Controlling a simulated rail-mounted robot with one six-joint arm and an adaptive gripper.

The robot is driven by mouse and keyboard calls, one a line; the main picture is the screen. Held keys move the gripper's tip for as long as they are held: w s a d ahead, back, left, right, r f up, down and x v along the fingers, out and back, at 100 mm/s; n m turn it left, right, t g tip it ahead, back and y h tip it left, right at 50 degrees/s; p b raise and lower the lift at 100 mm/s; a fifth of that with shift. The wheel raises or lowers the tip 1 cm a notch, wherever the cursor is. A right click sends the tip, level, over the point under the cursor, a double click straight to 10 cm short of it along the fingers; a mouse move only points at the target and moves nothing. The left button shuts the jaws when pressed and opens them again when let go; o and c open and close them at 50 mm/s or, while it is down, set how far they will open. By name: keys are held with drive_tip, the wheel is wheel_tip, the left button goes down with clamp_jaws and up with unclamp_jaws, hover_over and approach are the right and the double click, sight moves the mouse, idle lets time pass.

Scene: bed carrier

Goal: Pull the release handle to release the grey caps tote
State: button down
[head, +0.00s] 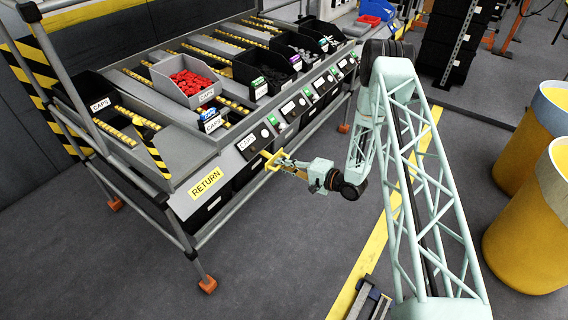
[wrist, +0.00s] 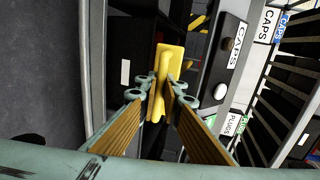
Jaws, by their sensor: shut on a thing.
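A yellow release handle (head: 268,158) sticks out from the front of the rack, below the panel marked CAPS. My gripper (head: 281,163) reaches it from the right, low in front of the rack. In the wrist view the fingers (wrist: 161,96) are closed on the handle (wrist: 160,65), one on each side. The lower end of the handle is partly hidden by the fingers.
A dark bin marked CAPS (head: 83,97) sits at the rack's left end, above a yellow RETURN sign (head: 206,183). Dark totes (head: 262,70) stand farther along the rack. Yellow barrels (head: 533,225) stand at the right. The grey floor before the rack is open.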

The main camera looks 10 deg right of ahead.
drive_tip(key=shift+s+d+f, duration=0.1)
drive_tip(key=shift+s, duration=0.05)
drive_tip(key=c, duration=2.8)
unclamp_jaws()
drive_tip(key=shift+d, duration=0.15)
drive_tip(key=shift+v, duration=6)
